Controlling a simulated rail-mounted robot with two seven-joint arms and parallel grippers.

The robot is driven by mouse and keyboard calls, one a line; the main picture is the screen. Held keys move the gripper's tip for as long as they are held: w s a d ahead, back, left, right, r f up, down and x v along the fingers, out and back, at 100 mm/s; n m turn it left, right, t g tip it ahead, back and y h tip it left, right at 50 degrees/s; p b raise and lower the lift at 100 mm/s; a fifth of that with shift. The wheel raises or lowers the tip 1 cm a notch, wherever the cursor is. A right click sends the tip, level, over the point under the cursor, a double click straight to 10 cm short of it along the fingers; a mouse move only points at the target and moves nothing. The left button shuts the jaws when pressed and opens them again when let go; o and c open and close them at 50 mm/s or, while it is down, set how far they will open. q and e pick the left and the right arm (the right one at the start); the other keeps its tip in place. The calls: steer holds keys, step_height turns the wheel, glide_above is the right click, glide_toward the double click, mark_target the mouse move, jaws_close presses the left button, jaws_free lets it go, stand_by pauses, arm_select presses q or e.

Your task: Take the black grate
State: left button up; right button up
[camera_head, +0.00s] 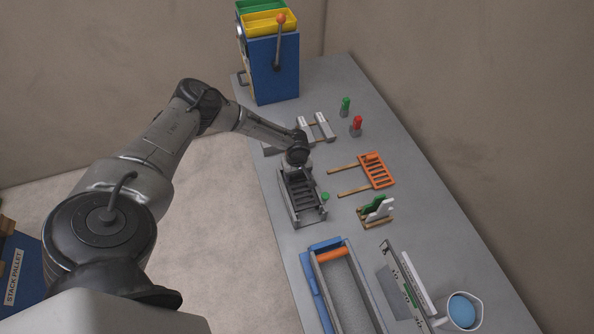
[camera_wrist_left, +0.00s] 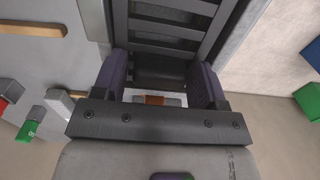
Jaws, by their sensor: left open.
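The black grate (camera_head: 302,190), a dark slatted frame, lies in a grey holder (camera_head: 321,215) near the table's left edge. My left gripper (camera_head: 297,167) is at its far end, pointing down; its fingers are hard to make out in the head view. In the left wrist view the two dark fingers (camera_wrist_left: 160,80) are apart, one on each side of the end of the black grate (camera_wrist_left: 168,43). I cannot tell whether they touch it. My right gripper is not in view.
An orange grate (camera_head: 376,171) lies to the right beside wooden bars. Green (camera_head: 345,105) and red (camera_head: 356,124) pieces stand behind. A blue machine (camera_head: 273,71) stands at the far end. Nearer are a blue-rimmed trough (camera_head: 313,286), a small rack (camera_head: 377,211) and a mug (camera_head: 468,307).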

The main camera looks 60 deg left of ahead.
arm_select(q)
steer(key=c, duration=0.9)
steer(key=o, duration=0.5)
steer(key=c, duration=0.3)
steer(key=shift+s+p, duration=0.2)
steer(key=shift+p, duration=0.25)
steer(key=shift+r, duration=0.1)
